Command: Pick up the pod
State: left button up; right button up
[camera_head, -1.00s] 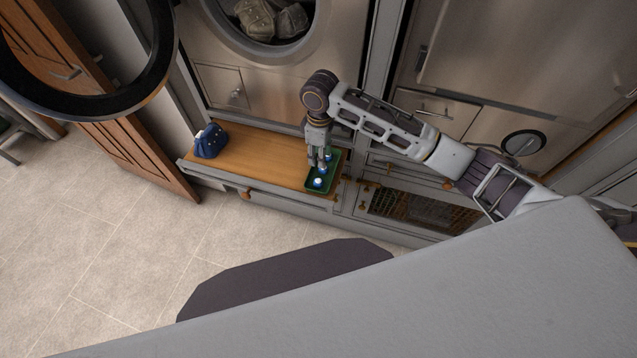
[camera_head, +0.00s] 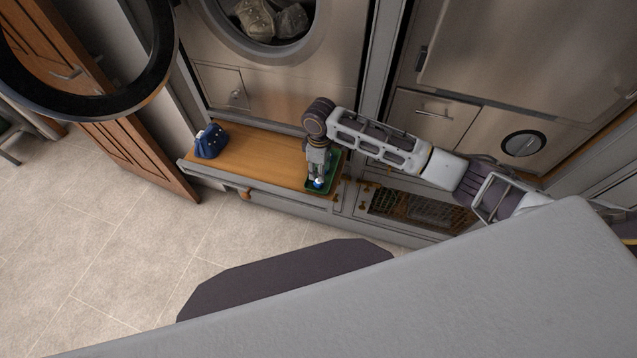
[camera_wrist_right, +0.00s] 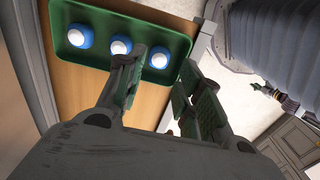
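Several small blue pods with white tops stand in a row in a green tray (camera_head: 335,178) on the wooden bench. In the right wrist view three show: one at the left (camera_wrist_right: 80,35), a middle pod (camera_wrist_right: 121,46) and an end pod (camera_wrist_right: 158,59). My right gripper (camera_head: 318,178) points down over the tray, close to the near pod (camera_head: 319,184). In the wrist view the right gripper (camera_wrist_right: 164,70) is open, with the end pod visible in the gap between its fingertips. I cannot tell whether a finger touches it. My left gripper is not in view.
A dark blue bag-like object (camera_head: 211,141) sits at the left end of the bench top (camera_head: 262,160). The wood between it and the tray is clear. A washing machine stands behind, and a rack (camera_head: 420,210) lies right of the bench.

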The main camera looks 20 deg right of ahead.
aim_at(319, 186)
jog(key=shift+f, duration=0.6)
jog(key=shift+f, duration=0.1)
jog(key=shift+w+a+f, duration=0.1)
jog(key=shift+f, duration=2.4)
jog(key=shift+c, duration=0.3)
jog(key=c, duration=0.4)
